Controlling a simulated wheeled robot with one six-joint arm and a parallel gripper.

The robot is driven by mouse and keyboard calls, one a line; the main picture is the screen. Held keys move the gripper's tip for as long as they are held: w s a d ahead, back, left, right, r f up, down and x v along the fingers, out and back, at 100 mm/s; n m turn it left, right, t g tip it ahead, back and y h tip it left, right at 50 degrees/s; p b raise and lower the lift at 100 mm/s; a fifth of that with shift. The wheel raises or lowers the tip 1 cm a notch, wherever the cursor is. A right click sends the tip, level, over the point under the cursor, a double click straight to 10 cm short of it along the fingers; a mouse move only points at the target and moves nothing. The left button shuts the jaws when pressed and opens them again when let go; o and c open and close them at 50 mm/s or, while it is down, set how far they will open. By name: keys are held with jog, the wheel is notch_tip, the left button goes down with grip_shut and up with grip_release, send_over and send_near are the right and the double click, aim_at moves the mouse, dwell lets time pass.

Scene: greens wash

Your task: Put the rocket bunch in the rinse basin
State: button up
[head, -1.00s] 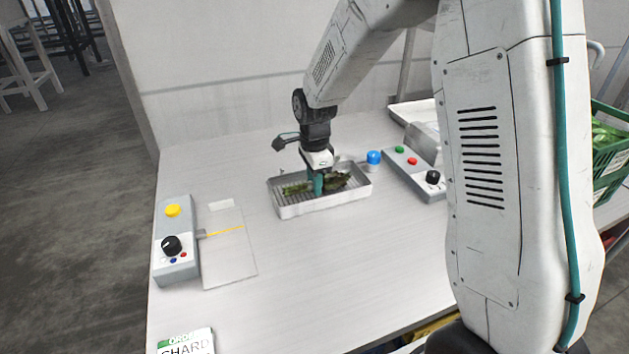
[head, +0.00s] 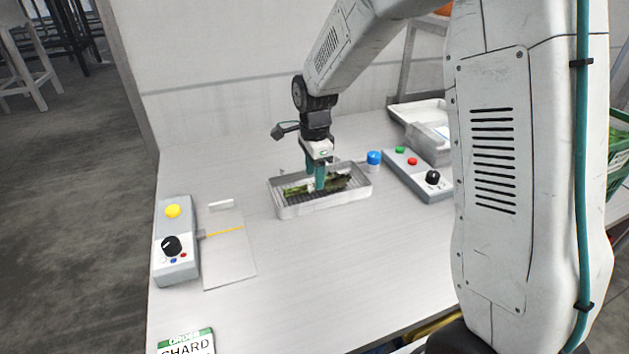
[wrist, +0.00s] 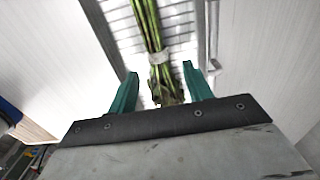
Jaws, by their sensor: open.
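A green leafy bunch (head: 336,183) lies in a shallow metal tray with a ribbed floor (head: 293,211). I take it to be the rocket bunch; the pictures do not make its kind certain. In the wrist view its long green stems (wrist: 148,25) are tied with a pale band, with the butt ends toward my gripper. My gripper (head: 315,188) is over the tray. Its teal fingers are apart on either side of the bunch, and the wrist view shows gaps between the fingers (wrist: 160,75) and the stems. No label shows whether this tray is the rinse basin.
A control box with a black knob (head: 433,177) is further right, near a metal bin (head: 428,139). Another box with a yellow button (head: 173,211) and a card reading "CHARD" (head: 187,341) are left.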

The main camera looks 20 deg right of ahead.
notch_tip(320, 180, up, 9)
jog(key=s+d+r+n, duration=0.1)
jog(key=s+r+n, duration=0.3)
jog(key=s, duration=0.3)
jog(key=s+d+r+n, duration=0.1)
jog(key=s+r+n, duration=0.25)
jog(key=s, duration=0.35)
jog(key=s+d+n+t, duration=0.1)
jog(key=s+n, duration=0.9)
jog(key=s, duration=0.9)
jog(key=shift+f, duration=0.25)
jog(key=shift+n, duration=0.25)
